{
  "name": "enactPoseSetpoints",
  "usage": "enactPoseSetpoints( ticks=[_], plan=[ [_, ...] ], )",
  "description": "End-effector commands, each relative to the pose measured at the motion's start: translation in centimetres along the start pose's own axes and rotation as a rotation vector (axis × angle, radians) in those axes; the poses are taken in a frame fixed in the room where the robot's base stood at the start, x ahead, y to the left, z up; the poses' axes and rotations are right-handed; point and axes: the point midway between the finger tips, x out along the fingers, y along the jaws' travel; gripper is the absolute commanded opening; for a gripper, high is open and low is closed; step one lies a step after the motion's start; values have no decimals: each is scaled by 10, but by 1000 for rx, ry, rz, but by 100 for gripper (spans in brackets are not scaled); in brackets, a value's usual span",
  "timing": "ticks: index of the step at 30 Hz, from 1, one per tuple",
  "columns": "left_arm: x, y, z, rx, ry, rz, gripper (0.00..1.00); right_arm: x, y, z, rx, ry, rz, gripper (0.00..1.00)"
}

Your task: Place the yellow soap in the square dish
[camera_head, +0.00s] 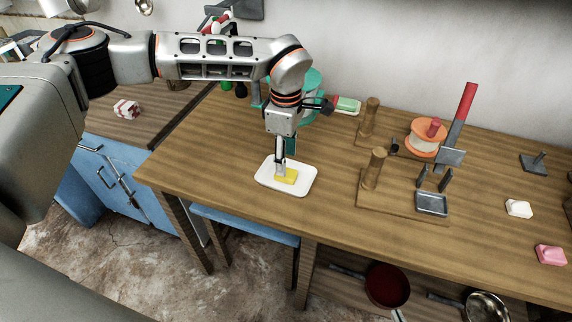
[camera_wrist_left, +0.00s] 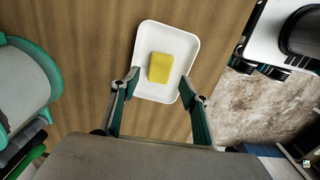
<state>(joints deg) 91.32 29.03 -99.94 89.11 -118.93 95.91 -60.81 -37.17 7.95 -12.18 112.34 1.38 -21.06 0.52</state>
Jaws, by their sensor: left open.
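The yellow soap (camera_head: 287,176) lies in a white, shallow, rounded rectangular dish (camera_head: 303,188) on the wooden table. In the left wrist view the soap (camera_wrist_left: 161,67) sits near the middle of the white dish (camera_wrist_left: 167,29), inside its rim. My left gripper (camera_head: 281,169) points down just over the soap and hides part of it. In the wrist view its two fingers (camera_wrist_left: 158,84) are spread, with the soap ahead between their tips and nothing held. My right gripper is not in view.
Right of the dish stand wooden posts (camera_head: 375,168) on boards and a small grey metal tray (camera_head: 432,204). A white soap (camera_head: 518,208) and a pink soap (camera_head: 550,255) lie farther right. The table in front is clear.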

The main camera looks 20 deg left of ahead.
Motion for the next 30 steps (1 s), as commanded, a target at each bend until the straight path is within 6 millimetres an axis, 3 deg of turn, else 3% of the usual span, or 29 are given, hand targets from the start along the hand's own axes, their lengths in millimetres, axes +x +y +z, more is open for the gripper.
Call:
enactPoseSetpoints(
  ticks=[6, 12, 30],
  plan=[
    [-48, 1, 0, 1, 0, 4, 45, -1, 1, -3, 0, 4, 1, 0],
    [-74, 0, 0, 2, 0, 2, 45, -1, 1, -4, -1, 5, 1, 0],
    [-82, 0, 0, 1, 0, -1, 45, -1, 1, -2, -1, 1, 0, 0]
  ],
)
